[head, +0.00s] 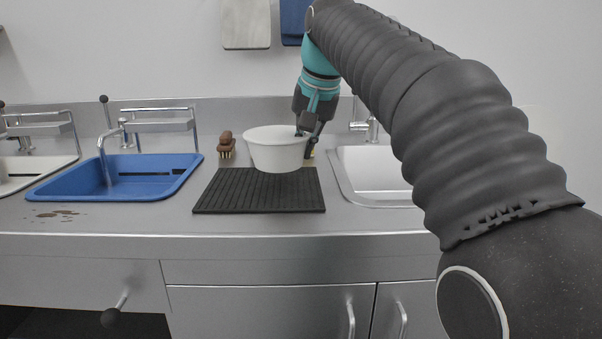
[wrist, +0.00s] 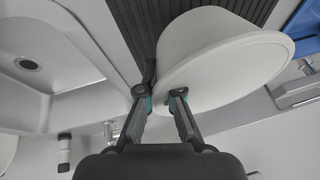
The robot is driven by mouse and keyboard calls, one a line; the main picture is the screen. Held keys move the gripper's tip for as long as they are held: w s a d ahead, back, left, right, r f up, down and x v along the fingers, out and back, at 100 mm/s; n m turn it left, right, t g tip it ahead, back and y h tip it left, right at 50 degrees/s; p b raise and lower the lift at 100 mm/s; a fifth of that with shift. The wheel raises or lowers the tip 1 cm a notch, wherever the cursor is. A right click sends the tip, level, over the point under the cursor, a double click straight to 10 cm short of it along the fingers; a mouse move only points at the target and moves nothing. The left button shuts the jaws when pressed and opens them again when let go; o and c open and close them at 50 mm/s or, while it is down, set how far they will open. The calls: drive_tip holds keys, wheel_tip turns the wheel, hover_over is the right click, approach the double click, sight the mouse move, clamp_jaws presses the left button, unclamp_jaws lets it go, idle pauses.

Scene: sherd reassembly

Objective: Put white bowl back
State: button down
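The white bowl (head: 272,150) is upright over the back part of the black ribbed mat (head: 258,198). I cannot tell whether its base touches the mat or hangs just above it. My gripper (head: 307,141) points down at the bowl's right rim. In the wrist view, the fingers of my gripper (wrist: 161,90) stand on either side of the wall of the white bowl (wrist: 210,62), one inside and one outside, pinching it. The bowl hides part of the mat in both views.
A blue sink (head: 150,185) is left of the mat and a white sink (head: 375,175) is right of it. A brown brush (head: 226,142) stands behind the mat. Brown stains (head: 55,213) mark the left counter. The front of the mat is clear. A drawer below stands open.

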drive_tip(key=shift+s+a+f, duration=0.1)
drive_tip(key=shift+a+f, duration=0.25)
drive_tip(key=shift+f, duration=0.15)
drive_tip(key=shift+f+b, duration=0.65)
drive_tip(key=shift+f, duration=1)
drive_tip(key=shift+f, duration=0.15)
drive_tip(key=c, duration=1.3)
unclamp_jaws()
drive_tip(key=p+v, duration=0.3)
drive_tip(key=v, duration=0.9)
